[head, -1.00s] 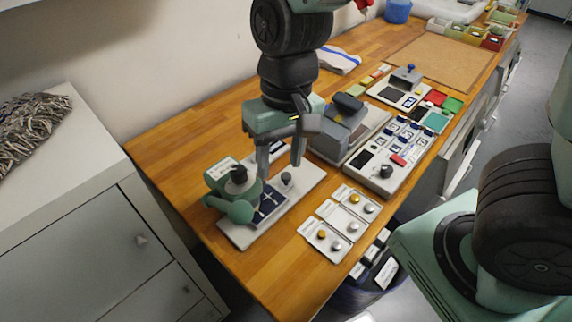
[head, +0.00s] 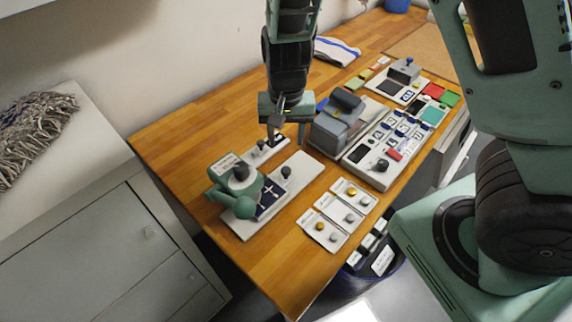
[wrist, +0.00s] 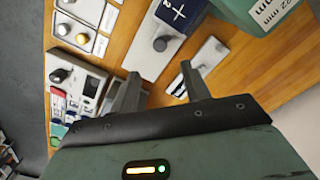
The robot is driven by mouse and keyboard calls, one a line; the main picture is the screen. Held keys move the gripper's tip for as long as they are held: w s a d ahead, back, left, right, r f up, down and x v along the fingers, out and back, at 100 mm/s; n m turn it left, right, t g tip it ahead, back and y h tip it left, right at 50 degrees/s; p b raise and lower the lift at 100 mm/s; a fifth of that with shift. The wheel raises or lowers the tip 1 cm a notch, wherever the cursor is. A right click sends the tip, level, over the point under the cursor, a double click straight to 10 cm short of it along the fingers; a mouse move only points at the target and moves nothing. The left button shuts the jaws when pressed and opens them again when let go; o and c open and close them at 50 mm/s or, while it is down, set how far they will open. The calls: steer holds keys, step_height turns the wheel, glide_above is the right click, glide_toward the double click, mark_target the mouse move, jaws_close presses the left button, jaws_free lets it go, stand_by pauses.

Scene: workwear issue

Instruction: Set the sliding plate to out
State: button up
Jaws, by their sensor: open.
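The green press (head: 236,178) stands on a white base (head: 300,176) at the left of the workbench. A dark blue plate with a white cross (head: 266,201) lies on that base, with a grey knob (head: 286,172) beside its far end. The wrist view also shows the blue plate (wrist: 180,12) and the grey knob (wrist: 162,43). Behind the base lies a narrow white strip (head: 259,154) with a dark slot and small lever (wrist: 187,66). My gripper (head: 287,140) is open and empty, its fingers above the strip's far end. I cannot tell whether they touch anything.
Cards with yellow and grey buttons (head: 338,215) lie near the front edge. A grey machine (head: 340,122) stands close right of my gripper, with a white control panel (head: 375,165) before it. Bare wood lies left of the strip. A cabinet (head: 95,225) stands at the left.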

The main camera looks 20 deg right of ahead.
mark_target(286, 169)
step_height(286, 169, down, 11)
steer(key=shift+r, duration=0.1)
stand_by(0.3)
